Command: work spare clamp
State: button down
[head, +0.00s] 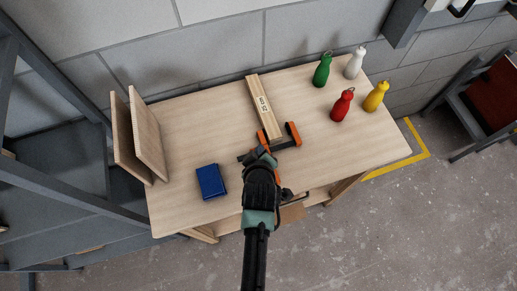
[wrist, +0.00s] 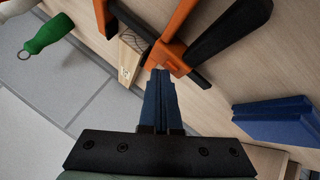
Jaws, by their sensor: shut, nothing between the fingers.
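An orange and black clamp (head: 293,133) is at the near end of the pale battens (head: 258,100) on the table. In the wrist view the clamp's orange body (wrist: 178,32) and black handle (wrist: 235,35) lie just beyond my fingertips. The battens (wrist: 130,58), with writing on them, show beside it. My gripper (head: 262,152) is over the near part of the table by the clamp. Its blue fingers (wrist: 159,75) are together with nothing between them. I cannot tell whether the tips touch the clamp. My wrist hides part of the clamp in the head view.
A blue box (head: 211,181) lies left of my gripper. Two upright boards (head: 148,135) stand at the table's left end. Green (head: 322,70), white (head: 355,63), red (head: 342,105) and yellow (head: 376,96) bottles stand at the right. The table (head: 190,130) is bare between boards and battens.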

jog(key=shift+r+p, duration=0.65)
jog(key=shift+r, duration=0.1)
jog(key=shift+r, duration=0.1)
notch_tip(320, 180, up, 5)
jog(key=p, duration=0.4)
jog(key=shift+p, duration=0.3)
dwell(0.4)
